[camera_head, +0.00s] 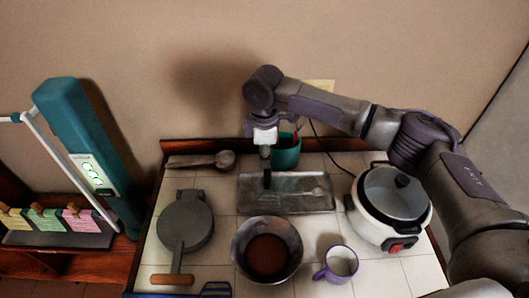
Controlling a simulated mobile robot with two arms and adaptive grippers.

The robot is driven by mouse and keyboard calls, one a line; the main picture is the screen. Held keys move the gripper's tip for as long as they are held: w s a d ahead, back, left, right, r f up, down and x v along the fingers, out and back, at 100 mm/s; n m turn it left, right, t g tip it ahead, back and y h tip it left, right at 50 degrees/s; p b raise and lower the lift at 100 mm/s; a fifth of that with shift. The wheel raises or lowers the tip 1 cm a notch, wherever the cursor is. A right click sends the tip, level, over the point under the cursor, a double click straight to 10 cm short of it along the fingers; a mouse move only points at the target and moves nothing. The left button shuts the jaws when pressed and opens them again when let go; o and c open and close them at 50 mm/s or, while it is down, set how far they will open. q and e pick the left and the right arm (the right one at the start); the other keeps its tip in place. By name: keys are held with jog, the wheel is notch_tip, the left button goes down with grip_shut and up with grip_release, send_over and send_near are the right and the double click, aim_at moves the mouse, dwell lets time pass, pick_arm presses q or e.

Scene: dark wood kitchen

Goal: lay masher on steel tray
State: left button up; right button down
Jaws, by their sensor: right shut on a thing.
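The steel tray (255,205) lies flat on the tiled counter top, toward the back middle. My right gripper (266,180) reaches in from the right and points down over the tray's left half. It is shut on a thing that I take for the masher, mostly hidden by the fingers. A slim pale utensil (318,192) with a small rounded head shows over the tray, right of the gripper. I cannot tell whether it is part of the held thing or lies separately. My left gripper is not in view.
A teal cup (286,155) stands behind the tray, and a white cooker (393,207) to its right. A metal bowl (267,250) and a purple mug (337,265) stand in front. A round grey press (185,225) and a metal scoop (205,160) lie left.

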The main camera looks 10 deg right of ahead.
jog(key=shift+f, duration=0.1)
jog(key=c, duration=1)
grip_release()
notch_tip(320, 180, up, 11)
jog(key=b, duration=0.3)
jog(key=shift+b, duration=0.4)
jog(key=shift+r, duration=0.65)
jog(key=shift+s+a+f, duration=0.1)
